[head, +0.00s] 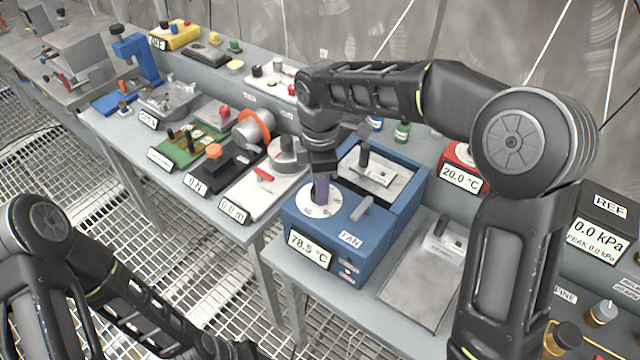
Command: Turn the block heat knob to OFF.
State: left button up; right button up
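The blue heater block unit (375,240) stands on the grey bench, with a display (309,250) reading 78.5 °C. A round white dial plate (338,208) lies on its top near the front left. My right gripper (320,190) points down at this dial, its tip at or just above the plate. It covers the dial's middle, so I cannot make out the knob, its setting or whether the fingers touch it. The finger gap is too small to judge. My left arm comes in at the lower left; its gripper does not show clearly at the bottom edge.
A grey lever (361,209) and a FAN label (349,240) are right of the dial. A metal block with a black-handled piece (365,165) sits behind. A red 20.0 °C unit (460,170) is to the right. A flat grey plate (425,280) lies right of the heater.

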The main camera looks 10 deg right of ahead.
jog(key=o, duration=0.4)
notch_tip(320, 180, up, 8)
jog(key=shift+f+b, duration=0.1)
jog(key=shift+b, duration=0.4)
dwell(0.4)
